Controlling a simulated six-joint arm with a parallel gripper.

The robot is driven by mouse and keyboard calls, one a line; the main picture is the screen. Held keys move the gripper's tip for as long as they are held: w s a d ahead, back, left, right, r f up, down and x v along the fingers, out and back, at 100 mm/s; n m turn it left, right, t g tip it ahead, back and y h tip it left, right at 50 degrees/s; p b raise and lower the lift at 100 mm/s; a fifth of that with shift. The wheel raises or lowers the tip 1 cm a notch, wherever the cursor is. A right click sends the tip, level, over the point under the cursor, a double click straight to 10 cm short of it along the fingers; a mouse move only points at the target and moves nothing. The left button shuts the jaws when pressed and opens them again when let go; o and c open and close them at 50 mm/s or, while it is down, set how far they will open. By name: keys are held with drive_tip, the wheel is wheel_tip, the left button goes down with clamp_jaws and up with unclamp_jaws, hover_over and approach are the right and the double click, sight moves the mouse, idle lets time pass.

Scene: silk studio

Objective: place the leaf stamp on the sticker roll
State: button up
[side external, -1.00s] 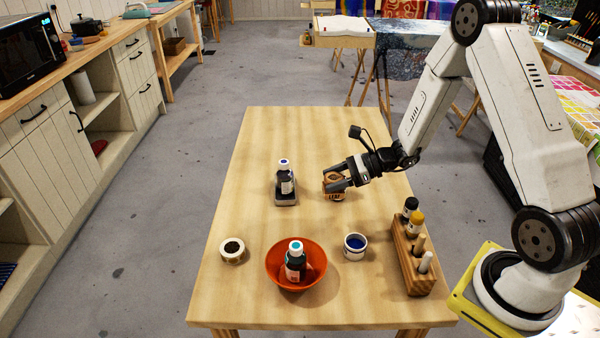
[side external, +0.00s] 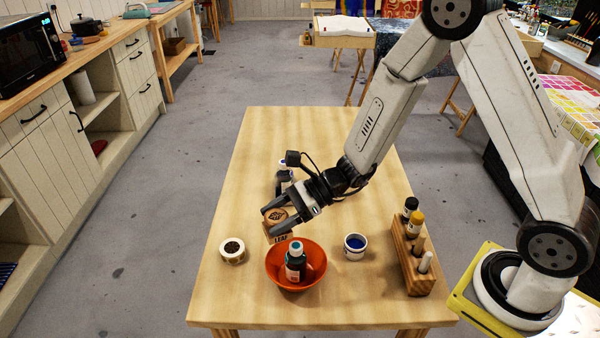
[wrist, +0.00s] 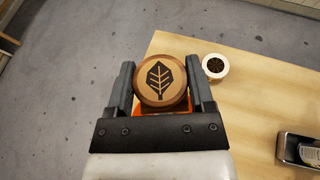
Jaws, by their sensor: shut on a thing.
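The leaf stamp (side external: 276,227) is a wooden block with a dark leaf picture on its round top and "LEAF" on its side. My gripper (side external: 270,217) is shut on it and holds it above the table, just behind the orange bowl in the side view. In the wrist view the leaf top of the stamp (wrist: 161,80) sits between both fingers (wrist: 162,88). The sticker roll (side external: 233,250), a white ring with a dark centre, lies on the table to the left of the stamp, apart from it. It also shows in the wrist view (wrist: 215,67).
The orange bowl (side external: 283,279) holds a teal-capped bottle (side external: 295,262). A white jar of blue (side external: 355,246) and a wooden rack (side external: 409,256) of bottles and sticks stand to the right. A bottle in a grey tray (wrist: 285,148) is mostly hidden behind my gripper in the side view.

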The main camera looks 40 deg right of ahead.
drive_tip(key=w+a+f, duration=0.3)
drive_tip(key=w+f, duration=0.1)
drive_tip(key=w, duration=0.4)
hover_over(232, 247)
drive_tip(key=s, duration=0.2)
drive_tip(key=f, duration=0.4)
drive_tip(key=shift+w+d+f, duration=0.1)
drive_tip(key=shift+w+d, duration=0.1)
drive_tip(key=shift+w, duration=0.05)
drive_tip(key=shift+w+a+f, duration=0.15)
drive_tip(key=shift+w+f, duration=0.4)
drive_tip(key=shift+f, duration=0.1)
drive_tip(key=shift+w+f, duration=0.15)
drive_tip(key=shift+f, duration=1.6)
drive_tip(key=shift+f, duration=0.15)
